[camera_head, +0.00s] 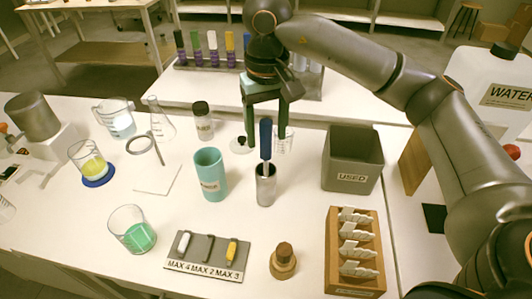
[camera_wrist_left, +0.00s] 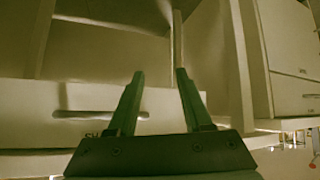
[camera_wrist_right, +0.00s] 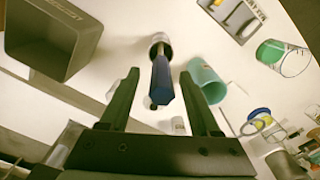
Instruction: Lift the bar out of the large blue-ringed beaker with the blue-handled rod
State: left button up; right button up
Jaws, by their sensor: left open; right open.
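The blue-handled rod (camera_head: 266,138) stands upright in a grey metal cup (camera_head: 265,190). My right gripper (camera_head: 266,141) is open and points down, with one finger on each side of the blue handle in the head view. In the right wrist view the handle (camera_wrist_right: 162,82) shows between the open fingers; I cannot tell whether they touch it. A beaker (camera_head: 88,158) with yellow liquid stands on a blue ring (camera_head: 98,178) at the left; no bar can be made out in it. My left gripper (camera_wrist_left: 158,75) is open and empty, facing a cabinet.
A teal cup (camera_head: 210,178) stands close left of the metal cup. A grey USED bin (camera_head: 352,165) is at the right. A green-liquid beaker (camera_head: 131,230), a labelled bar tray (camera_head: 205,262) and a wooden rack (camera_head: 333,250) stand in front. A small beaker is just behind the rod.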

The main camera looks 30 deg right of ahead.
aim_at(266, 143)
notch_tip(266, 143, down, 3)
jog(key=shift+a+f, duration=0.1)
jog(key=shift+f, duration=0.05)
grip_shut()
dwell(0.4)
